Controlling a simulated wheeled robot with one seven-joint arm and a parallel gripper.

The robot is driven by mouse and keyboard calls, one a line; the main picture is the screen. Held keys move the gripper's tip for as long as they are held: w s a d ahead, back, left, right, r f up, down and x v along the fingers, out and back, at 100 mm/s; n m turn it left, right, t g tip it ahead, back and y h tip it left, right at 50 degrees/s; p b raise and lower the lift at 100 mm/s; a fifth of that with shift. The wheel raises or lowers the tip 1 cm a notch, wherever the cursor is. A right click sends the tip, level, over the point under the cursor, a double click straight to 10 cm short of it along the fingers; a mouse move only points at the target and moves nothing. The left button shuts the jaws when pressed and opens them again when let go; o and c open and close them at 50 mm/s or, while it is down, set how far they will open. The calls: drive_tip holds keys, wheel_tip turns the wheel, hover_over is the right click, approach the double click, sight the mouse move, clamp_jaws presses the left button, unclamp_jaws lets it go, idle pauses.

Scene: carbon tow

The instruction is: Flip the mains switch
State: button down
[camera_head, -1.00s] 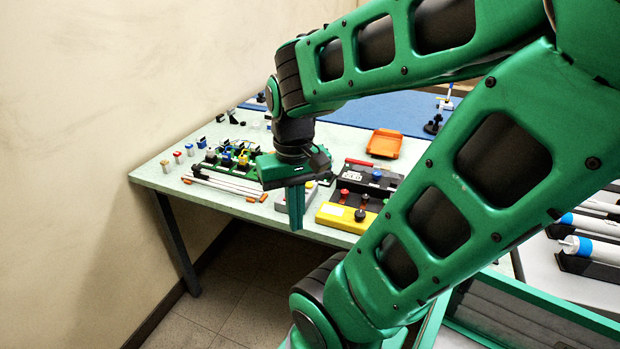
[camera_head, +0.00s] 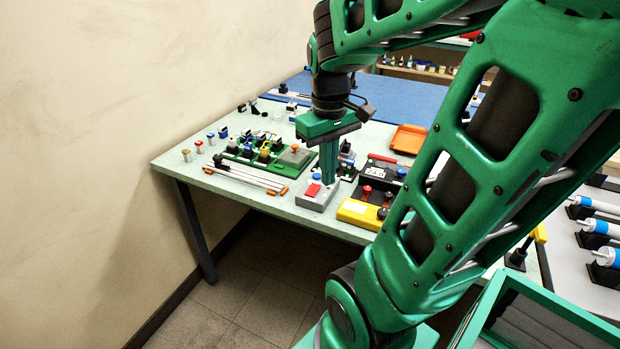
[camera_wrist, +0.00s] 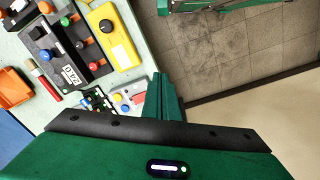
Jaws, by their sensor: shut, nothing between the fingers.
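A small grey box with a red rocker (camera_head: 313,190), which looks like the mains switch, sits near the table's front edge. My gripper (camera_head: 329,182) is shut and empty, pointing down just behind and to the right of the red rocker in the head view. I cannot tell whether its tips touch the box. In the wrist view my gripper (camera_wrist: 160,95) shows beside the same grey box (camera_wrist: 131,97), whose far part is hidden by the fingers.
A yellow box with a black knob (camera_head: 362,213) stands right of the grey box. Behind are a black power unit (camera_head: 378,175) and an orange tray (camera_head: 408,139). A green board with coloured parts (camera_head: 262,152) and long rods (camera_head: 245,177) lie to the left.

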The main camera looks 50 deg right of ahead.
sight(313, 186)
drive_tip(key=w+d+r+n, duration=0.1)
drive_tip(key=w+d+n, duration=0.5)
drive_tip(key=w, duration=0.6)
drive_tip(key=shift+d+r+h, duration=0.15)
drive_tip(key=shift+r+h, duration=0.15)
drive_tip(key=shift+h, duration=0.1)
drive_tip(key=f, duration=0.4)
drive_tip(key=d+f, duration=0.1)
drive_tip(key=f, duration=0.9)
drive_tip(key=shift+w+d, duration=0.2)
drive_tip(key=shift+d, duration=0.15)
drive_tip(key=shift+w+a, duration=0.1)
drive_tip(key=shift+a, duration=0.05)
drive_tip(key=shift+d+f, duration=0.15)
drive_tip(key=shift+d, duration=0.1)
drive_tip(key=shift+s+a, duration=0.15)
drive_tip(key=shift+s, duration=0.05)
